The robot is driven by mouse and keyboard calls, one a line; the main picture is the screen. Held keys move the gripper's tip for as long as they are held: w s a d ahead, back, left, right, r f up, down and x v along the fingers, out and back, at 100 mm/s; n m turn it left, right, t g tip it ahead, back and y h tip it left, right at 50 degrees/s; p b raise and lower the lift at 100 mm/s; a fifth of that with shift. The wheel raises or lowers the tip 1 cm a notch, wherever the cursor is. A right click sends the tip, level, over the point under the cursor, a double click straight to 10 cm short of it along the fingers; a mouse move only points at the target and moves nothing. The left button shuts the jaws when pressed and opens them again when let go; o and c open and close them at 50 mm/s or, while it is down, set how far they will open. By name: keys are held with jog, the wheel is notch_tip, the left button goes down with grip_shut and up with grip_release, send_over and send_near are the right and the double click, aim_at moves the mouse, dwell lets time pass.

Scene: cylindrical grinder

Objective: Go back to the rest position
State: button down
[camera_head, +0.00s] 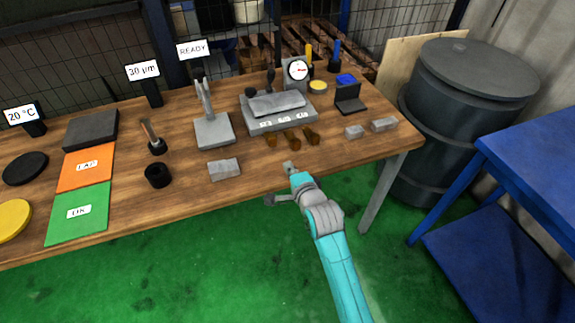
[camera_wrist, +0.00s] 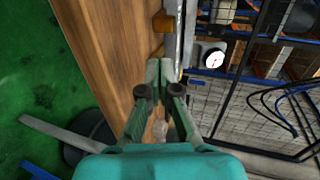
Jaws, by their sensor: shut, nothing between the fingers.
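My gripper (camera_head: 289,168) is at the front edge of the wooden bench (camera_head: 330,168), in front of the small brown pieces, at the end of my teal arm. In the wrist view my gripper (camera_wrist: 161,72) shows its two fingers together, with nothing between them. The wrist view is turned on its side, with the bench top (camera_wrist: 118,50) along the left of the fingers. How far the fingertips are from the bench top is hard to tell.
A grey fixture (camera_head: 280,120) with a dial gauge (camera_head: 298,70) stands behind the brown pieces (camera_head: 292,139). A grey block (camera_head: 223,169) lies to the left near the edge. A blue table (camera_head: 530,150) and a dark drum (camera_head: 465,100) stand right. Green floor (camera_head: 220,270) is open in front.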

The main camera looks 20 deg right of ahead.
jog(key=shift+s+f, duration=0.1)
dwell(0.4)
jog(key=s+f+n, duration=0.4)
jog(key=s, duration=0.9)
jog(key=s+f+n, duration=0.3)
jog(key=s+n, duration=0.2)
jog(key=s, duration=0.9)
jog(key=s+r+n, duration=0.4)
jog(key=s, duration=0.6)
jog(key=s+a+r+n, duration=0.1)
jog(key=s+r+n, duration=0.4)
jog(key=s, duration=0.6)
jog(key=shift+s+a, duration=0.15)
jog(key=shift+s, duration=0.05)
